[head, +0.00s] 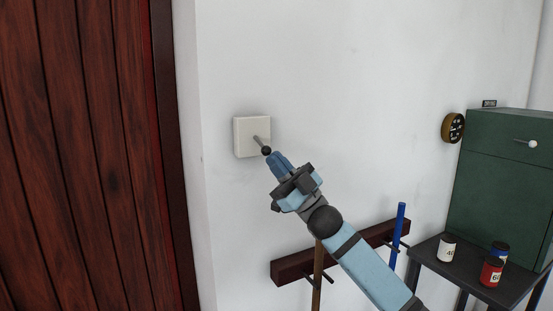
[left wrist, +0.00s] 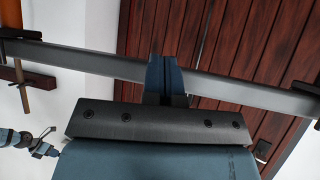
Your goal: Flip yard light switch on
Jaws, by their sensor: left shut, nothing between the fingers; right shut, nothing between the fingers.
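The yard light switch is a square white plate (head: 248,136) on the white wall, right of the wooden door. Its lever (head: 262,144) sticks out and slants down to a dark round knob. My right gripper (head: 275,159) is shut, with its fingertips at or just below the knob; I cannot tell whether they touch it. My left gripper (left wrist: 166,72) shows in the left wrist view, fingers shut with nothing between them. The left gripper is not in the head view.
A dark red wooden door (head: 80,150) stands left. A wall rack (head: 290,267) with hanging tools is below my right arm. At right, a dark table (head: 462,268) bears several cans beside a green cabinet (head: 500,170). A round brass gauge (head: 453,127) is near the cabinet.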

